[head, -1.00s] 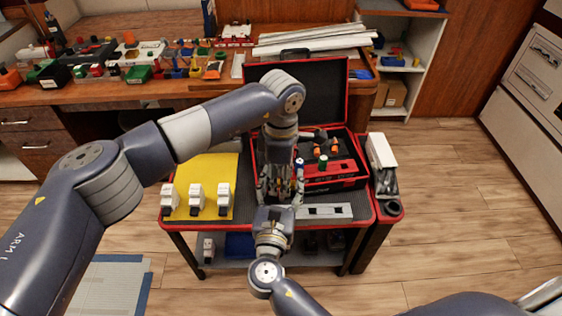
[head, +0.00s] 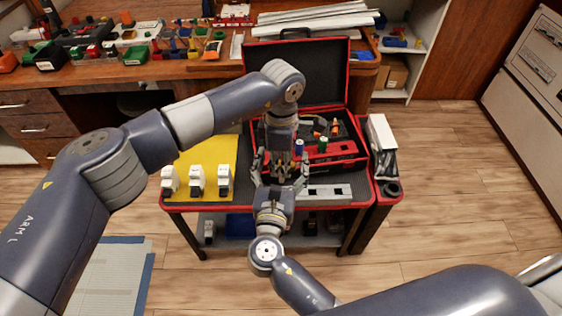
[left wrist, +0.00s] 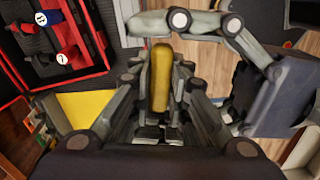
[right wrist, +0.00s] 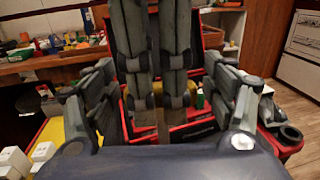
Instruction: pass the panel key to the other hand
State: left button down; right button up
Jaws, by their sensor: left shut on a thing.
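The panel key shows in the left wrist view as a yellow rounded bar (left wrist: 160,75) between my left fingers. My left gripper (left wrist: 160,110) is shut on it; in the head view the left gripper (head: 279,158) points down over the cart.
The cart (head: 345,203) carries a yellow mat (head: 215,150) with white breakers (head: 196,180), a grey rail (head: 328,192) and an open black-and-red case (head: 335,75). Its contents stand close behind the grippers. A cluttered workbench (head: 150,83) is behind. Floor at right is clear.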

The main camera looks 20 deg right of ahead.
jog(key=shift+a, duration=0.1)
jog(key=v, duration=1.2)
jog(key=s+d+f+m+g+y, duration=0.1)
jog(key=s+f+m+g+y, duration=0.15)
jog(key=f, duration=0.95)
jog(key=s+d+f+m+g+y, duration=0.1)
jog(key=s+d+f+m+g, duration=0.2)
jog(key=f, duration=0.9)
jog(key=s+f+m+g+y, duration=0.1)
jog(key=s+f+m+g, duration=0.2)
jog(key=f, duration=0.9)
jog(key=s+d+f+m+g+y, duration=0.1)
jog(key=s+d+f+m+g, duration=0.2)
jog(key=s+d+f+m, duration=0.2)
jog(key=s+d+f+m+g+y, duration=0.1)
jog(key=s+d+f+m+g, duration=0.3)
jog(key=s+f+m, duration=0.8)
jog(key=s+d+m, duration=0.2)
jog(key=s+m, duration=0.1)
jog(key=s, duration=0.3)
jog(key=shift+s+d+f, duration=0.2)
jog(key=shift+s, duration=0.1)
jog(key=shift+m+y, duration=0.25)
